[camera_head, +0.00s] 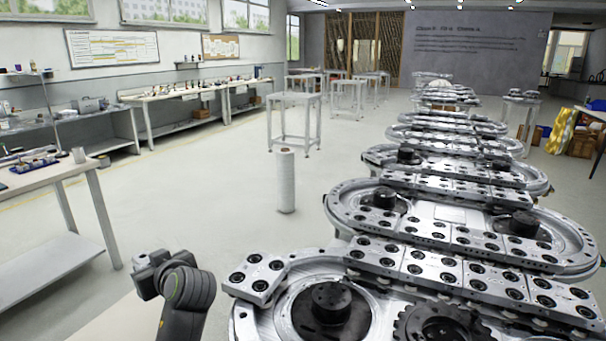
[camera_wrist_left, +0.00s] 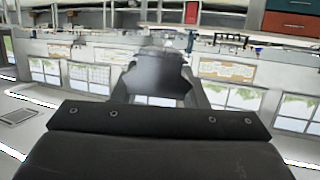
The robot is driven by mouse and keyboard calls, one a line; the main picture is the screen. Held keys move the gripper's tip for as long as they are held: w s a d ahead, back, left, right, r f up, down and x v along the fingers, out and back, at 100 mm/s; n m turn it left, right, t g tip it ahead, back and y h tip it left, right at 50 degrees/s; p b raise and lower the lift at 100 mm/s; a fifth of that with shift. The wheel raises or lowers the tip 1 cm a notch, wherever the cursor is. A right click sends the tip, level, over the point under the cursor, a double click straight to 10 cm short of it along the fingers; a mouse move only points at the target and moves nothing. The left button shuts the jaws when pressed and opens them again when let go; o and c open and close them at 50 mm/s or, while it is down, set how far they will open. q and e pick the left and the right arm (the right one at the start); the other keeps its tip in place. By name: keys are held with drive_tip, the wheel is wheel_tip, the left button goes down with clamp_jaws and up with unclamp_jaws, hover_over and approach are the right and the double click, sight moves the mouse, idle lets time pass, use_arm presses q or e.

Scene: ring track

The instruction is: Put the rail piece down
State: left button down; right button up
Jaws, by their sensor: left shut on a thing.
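My left gripper (camera_head: 148,272) is at the lower left in the head view, in the air left of the ring track (camera_head: 240,318). It is turned away from me and largely hidden by its own wrist. In the left wrist view the gripper (camera_wrist_left: 158,92) is shut on a dark grey piece (camera_wrist_left: 158,76), which I take to be the rail piece. Its outline is blurred there, and in the head view I cannot clearly tell it from the gripper. A silver carriage block (camera_head: 256,276) with black rollers sits on the track's near left curve, right of the gripper and apart from it. My right gripper is not in view.
Several similar ring tracks stand in a row behind the near one. A white table (camera_head: 50,180) is at the left, and a white cylinder (camera_head: 285,180) stands on the floor. The floor between the left table and the tracks is otherwise clear.

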use_arm(q)
drive_tip(key=s+d+r+m+t+h+p, duration=0.2)
drive_tip(key=s+d+r+m+h, duration=0.2)
drive_tip(key=d, duration=0.3)
drive_tip(key=s+d+r+m+t+h+p, duration=0.2)
drive_tip(key=s+d+r+m+t+h, duration=0.1)
drive_tip(key=s+d+r+m+h, duration=0.2)
drive_tip(key=shift+d+r+m+h, duration=0.5)
drive_tip(key=shift+d+r+h, duration=0.25)
drive_tip(key=shift+d+h, duration=0.45)
drive_tip(key=shift+w, duration=0.1)
